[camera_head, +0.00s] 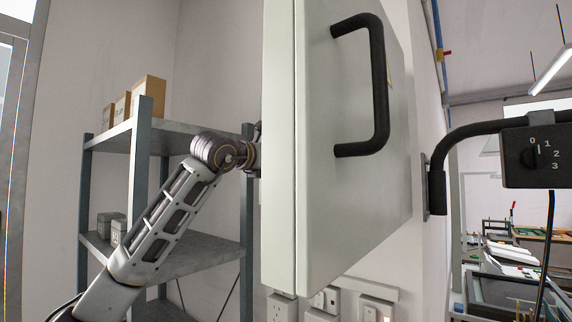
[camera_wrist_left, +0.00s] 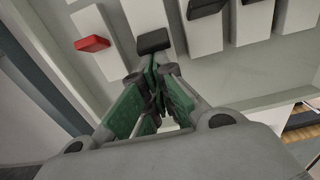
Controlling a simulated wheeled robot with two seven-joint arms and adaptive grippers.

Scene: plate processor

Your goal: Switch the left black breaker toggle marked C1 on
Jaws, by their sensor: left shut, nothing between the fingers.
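In the left wrist view several pale breaker bodies stand in a row, one with a red toggle (camera_wrist_left: 92,43) at the left. The leftmost black toggle (camera_wrist_left: 153,41) is just right of the red one; no C1 mark is readable. My left gripper (camera_wrist_left: 153,66) is shut and empty, its fingertips close below that black toggle. I cannot tell whether they touch. In the head view my left arm reaches behind the open pale cabinet door (camera_head: 350,190), which hides the gripper and the breakers. My right gripper is not in view.
More black toggles, including one right of the leftmost (camera_wrist_left: 205,8), are close by. The door carries a black handle (camera_head: 379,85). A grey shelf (camera_head: 195,258) with boxes stands at the left, and a dark rotary switch box (camera_head: 537,170) hangs at the right.

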